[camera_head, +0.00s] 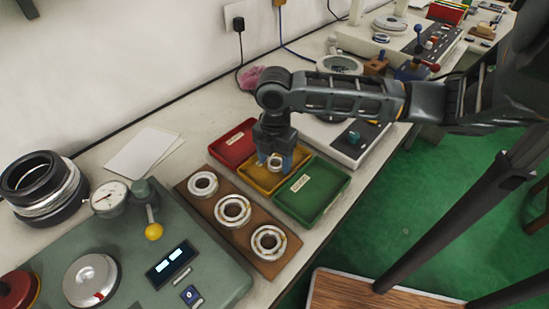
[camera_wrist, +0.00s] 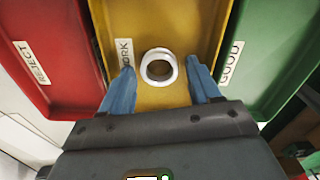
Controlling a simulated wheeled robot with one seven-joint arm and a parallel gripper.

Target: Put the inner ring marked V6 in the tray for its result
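A pale metal ring (camera_wrist: 147,68) lies in the yellow tray (camera_wrist: 190,22), whose label is partly hidden and ends in "ORK". In the head view the ring (camera_head: 276,167) shows below my gripper (camera_head: 275,160). In the wrist view my gripper (camera_wrist: 160,85) has its blue fingers spread on both sides of the ring, with gaps, so it is open. The red tray (camera_wrist: 30,22) reads REJECT and the green tray (camera_wrist: 262,25) reads GOOD; both look empty. No V6 mark is readable on any ring.
Three larger rings sit on a brown board (camera_head: 188,190) in front of the trays. A grey-green gauge machine (camera_head: 215,262) with a dial, yellow-knobbed lever and lit display stands at left. Black rings (camera_head: 42,185) are stacked by the wall. A white card (camera_head: 143,152) lies behind.

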